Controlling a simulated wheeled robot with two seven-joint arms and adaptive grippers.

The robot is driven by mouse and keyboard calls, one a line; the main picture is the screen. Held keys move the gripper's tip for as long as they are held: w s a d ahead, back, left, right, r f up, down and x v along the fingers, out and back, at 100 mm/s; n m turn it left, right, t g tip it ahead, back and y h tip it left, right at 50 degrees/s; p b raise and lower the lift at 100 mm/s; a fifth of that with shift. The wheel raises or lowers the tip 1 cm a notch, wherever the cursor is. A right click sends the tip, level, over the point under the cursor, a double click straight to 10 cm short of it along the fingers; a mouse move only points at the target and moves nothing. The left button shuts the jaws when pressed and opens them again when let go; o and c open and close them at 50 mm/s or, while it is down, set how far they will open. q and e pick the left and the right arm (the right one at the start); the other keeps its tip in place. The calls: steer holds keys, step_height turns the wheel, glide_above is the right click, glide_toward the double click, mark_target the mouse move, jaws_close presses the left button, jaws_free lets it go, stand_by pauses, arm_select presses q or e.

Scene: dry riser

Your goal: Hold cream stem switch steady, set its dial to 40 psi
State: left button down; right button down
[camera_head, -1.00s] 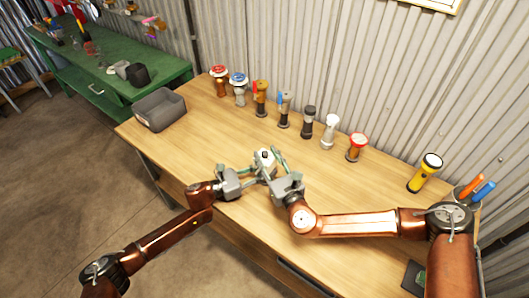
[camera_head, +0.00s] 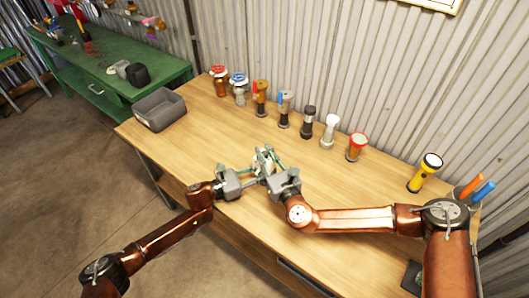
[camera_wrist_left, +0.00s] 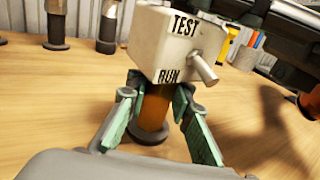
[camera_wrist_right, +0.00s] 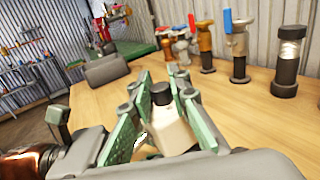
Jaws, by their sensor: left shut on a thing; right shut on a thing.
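The cream stem switch (camera_wrist_left: 165,42) is a cream box on an amber stem with a dark round base, upright on the bench. In the left wrist view it shows "TEST" and "RUN" labels and a small lever on its side. My left gripper (camera_wrist_left: 157,98) is shut on the stem, below the box. My right gripper (camera_wrist_right: 165,90) is shut on the switch's upper part, its green fingers flanking the cream body (camera_wrist_right: 170,130) and dark top knob (camera_wrist_right: 161,93). In the head view, my grippers (camera_head: 252,172) (camera_head: 264,157) mostly hide the switch. No dial reading is legible.
Several valve-like fittings (camera_head: 285,110) stand in a row along the back of the wooden bench (camera_head: 350,205). A grey bin (camera_head: 160,110) is at the left, a yellow flashlight (camera_head: 425,172) at the right. The front bench surface is mostly clear.

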arm_select(q)
steer(key=shift+r, duration=0.1)
arm_select(e)
steer(key=shift+a+m+h, duration=0.1)
steer(key=shift+m+h, duration=0.2)
steer(key=shift+t+h, duration=0.3)
steer(key=m+t+h, duration=0.1)
steer(key=m+h, duration=0.2)
steer(key=h, duration=0.1)
steer(key=shift+m+g+h, duration=0.2)
steer(key=shift+m+h, duration=1.15)
steer(key=shift+h, duration=0.75)
steer(key=shift+m+g+h, duration=0.2)
steer(key=shift+m+h, duration=1.15)
steer(key=shift+h, duration=0.75)
steer(key=shift+d, duration=0.2)
steer(key=c, duration=1.8)
jaws_free()
